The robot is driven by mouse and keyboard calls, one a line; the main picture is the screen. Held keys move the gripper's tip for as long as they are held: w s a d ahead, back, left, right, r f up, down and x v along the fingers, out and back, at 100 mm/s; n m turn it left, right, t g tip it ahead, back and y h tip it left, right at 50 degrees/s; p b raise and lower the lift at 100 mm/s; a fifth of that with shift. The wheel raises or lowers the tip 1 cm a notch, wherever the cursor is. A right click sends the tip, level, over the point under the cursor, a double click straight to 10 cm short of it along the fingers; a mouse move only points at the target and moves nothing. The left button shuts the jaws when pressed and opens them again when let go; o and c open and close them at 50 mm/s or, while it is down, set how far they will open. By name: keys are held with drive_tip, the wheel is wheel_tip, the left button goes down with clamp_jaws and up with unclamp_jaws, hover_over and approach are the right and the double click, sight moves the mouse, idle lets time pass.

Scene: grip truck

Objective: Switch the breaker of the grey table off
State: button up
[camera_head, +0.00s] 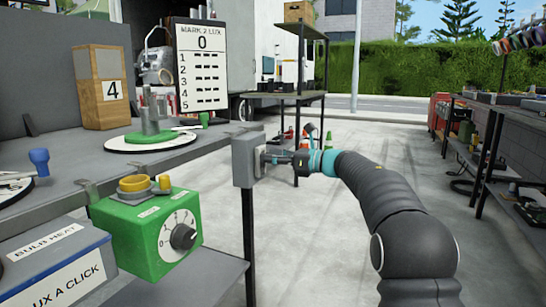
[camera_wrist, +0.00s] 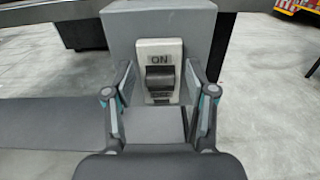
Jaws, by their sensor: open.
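The breaker is a grey box (camera_head: 243,160) fixed at the right end of the grey table (camera_head: 75,175). In the wrist view its face carries a pale plate with a dark rocker switch (camera_wrist: 160,77) and the word ON above it. Lettering below the rocker is too small and dark to read. My gripper (camera_head: 268,160) is right in front of the box. In the wrist view my gripper (camera_wrist: 160,85) is open, with one finger on each side of the switch plate and nothing between them but the switch behind. I cannot tell whether the fingertips touch the box.
A green dial box (camera_head: 150,230) and a blue-grey box (camera_head: 55,265) stand at the table's near side. A green-based stand (camera_head: 150,130) and a wooden box marked 4 (camera_head: 101,88) are on the table. Black shelving (camera_head: 300,75) stands behind.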

clamp_jaws()
